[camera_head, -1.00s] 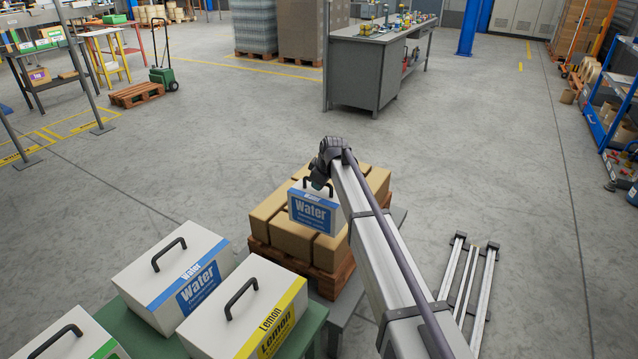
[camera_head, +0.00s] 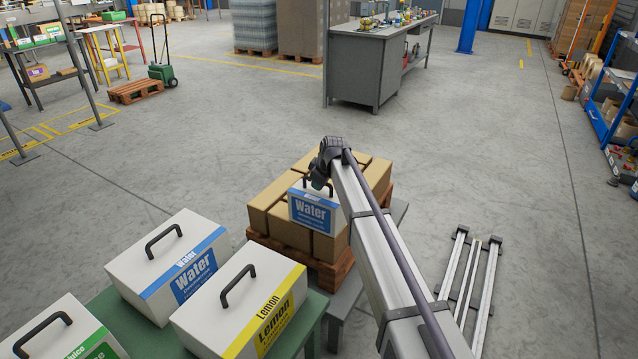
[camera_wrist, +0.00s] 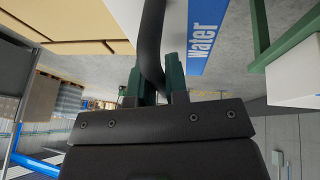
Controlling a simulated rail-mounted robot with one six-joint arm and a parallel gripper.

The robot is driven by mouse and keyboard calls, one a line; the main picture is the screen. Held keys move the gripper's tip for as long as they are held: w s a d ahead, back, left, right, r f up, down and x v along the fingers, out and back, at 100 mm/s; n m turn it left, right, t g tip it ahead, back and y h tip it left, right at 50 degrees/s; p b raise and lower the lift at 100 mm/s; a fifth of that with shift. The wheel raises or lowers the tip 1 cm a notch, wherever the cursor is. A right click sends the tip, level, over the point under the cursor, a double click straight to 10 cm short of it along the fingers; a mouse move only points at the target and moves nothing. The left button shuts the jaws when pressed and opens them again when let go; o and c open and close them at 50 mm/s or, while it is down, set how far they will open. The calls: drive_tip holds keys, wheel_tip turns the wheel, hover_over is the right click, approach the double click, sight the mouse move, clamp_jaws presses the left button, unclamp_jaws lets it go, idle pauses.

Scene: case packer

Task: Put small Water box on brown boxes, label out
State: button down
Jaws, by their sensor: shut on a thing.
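The small Water box (camera_head: 312,212) is white with a blue label and a dark handle. It hangs from my gripper (camera_head: 319,181), which is shut on its handle. In the head view it overlaps the near side of the brown boxes (camera_head: 267,207), with its label facing the camera; I cannot tell whether it touches them. The brown boxes stand on a wooden pallet (camera_head: 332,272) on a grey stand. In the wrist view my gripper (camera_wrist: 160,85) clasps the dark handle, and the small Water box's blue label strip (camera_wrist: 203,40) shows beside it. The brown boxes (camera_wrist: 60,22) show at upper left.
A larger Water box (camera_head: 172,262), a Lemon box (camera_head: 243,312) and a green-labelled box (camera_head: 62,330) stand on a green table (camera_head: 140,335) at lower left. Metal rails (camera_head: 468,280) lie on the floor at right. The floor beyond the brown boxes is clear.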

drive_tip(key=shift+f+b, duration=0.35)
drive_tip(key=c, duration=1.1)
unclamp_jaws()
drive_tip(key=shift+o, duration=0.2)
